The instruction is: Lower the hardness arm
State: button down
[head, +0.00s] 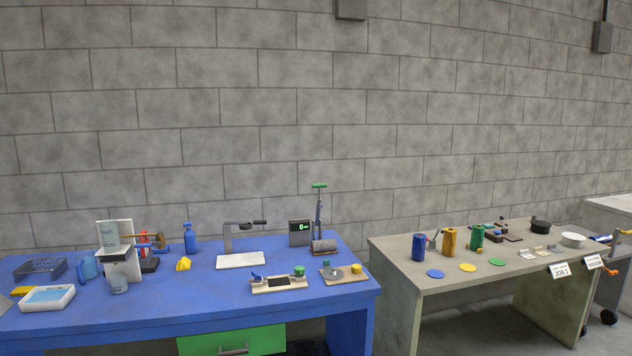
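No label marks the hardness arm, so I cannot tell for certain which part it is. On the blue table, an upright lever (319,208) with a green top handle rises from a small dark base with a brown roll-like part. A grey display box (300,232) with green digits stands just left of it. Further left, a grey bracket arm (245,224) with a black end reaches out level over a white base plate (241,261). My gripper is not in view.
A grey-green table (400,262) with coloured canisters stands to the right. The blue table's front middle is clear.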

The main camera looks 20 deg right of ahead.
aim_at(319, 204)
jog(key=u, duration=0.05)
jog(key=i, duration=0.9)
jog(key=z, duration=0.1)
